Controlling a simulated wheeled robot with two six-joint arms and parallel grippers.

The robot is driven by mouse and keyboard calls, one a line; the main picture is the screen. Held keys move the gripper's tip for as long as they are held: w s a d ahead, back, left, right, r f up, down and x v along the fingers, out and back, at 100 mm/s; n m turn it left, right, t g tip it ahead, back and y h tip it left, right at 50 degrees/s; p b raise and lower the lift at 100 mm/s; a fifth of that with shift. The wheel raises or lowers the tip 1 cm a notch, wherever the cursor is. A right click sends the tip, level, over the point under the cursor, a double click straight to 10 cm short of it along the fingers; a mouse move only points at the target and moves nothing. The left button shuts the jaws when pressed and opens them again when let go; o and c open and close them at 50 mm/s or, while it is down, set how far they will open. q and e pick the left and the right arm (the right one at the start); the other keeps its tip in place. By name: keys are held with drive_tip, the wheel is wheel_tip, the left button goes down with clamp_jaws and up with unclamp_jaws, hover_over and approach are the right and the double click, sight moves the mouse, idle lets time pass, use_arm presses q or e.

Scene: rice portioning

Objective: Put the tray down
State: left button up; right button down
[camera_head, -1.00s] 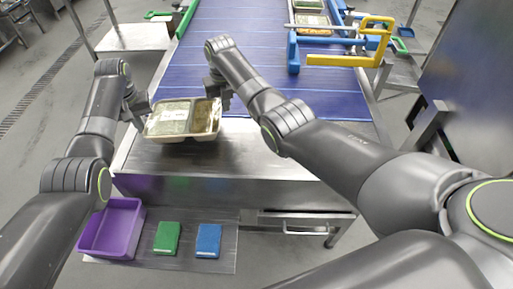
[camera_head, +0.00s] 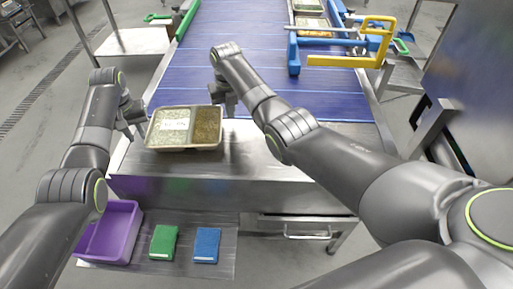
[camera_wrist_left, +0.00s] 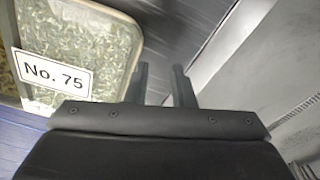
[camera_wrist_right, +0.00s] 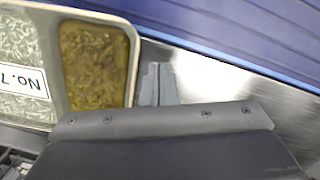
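The tray (camera_head: 205,149) is a pale two-compartment tray with greenish-grey food, lying on the steel surface at the near end of the belt. A white label reading "No. 75" (camera_wrist_left: 53,75) is on its larger compartment in the left wrist view. My left gripper (camera_head: 138,119) is at the tray's left side; its fingers (camera_wrist_left: 161,85) stand apart with nothing visible between them. My right gripper (camera_head: 228,106) is beside the tray's right rear edge. Its fingers (camera_wrist_right: 158,84) are close together just outside the rim, with nothing visible between them.
The blue belt (camera_head: 250,55) runs away behind the tray. A blue and yellow frame (camera_head: 345,62) spans its right side, with other trays (camera_head: 312,22) beyond. A purple bin (camera_head: 112,232), a green block (camera_head: 164,242) and a blue block (camera_head: 207,245) lie below in front.

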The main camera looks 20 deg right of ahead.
drive_tip(key=c, duration=1.7)
unclamp_jaws()
use_arm(q)
drive_tip(key=shift+r, duration=0.1)
use_arm(e)
drive_tip(key=shift+r, duration=0.15)
use_arm(q)
wheel_tip(320, 180, up, 12)
drive_tip(key=shift+s, duration=0.4)
use_arm(e)
drive_tip(key=r, duration=1.1)
drive_tip(key=shift+s+r, duration=0.3)
drive_tip(key=shift+s, duration=0.1)
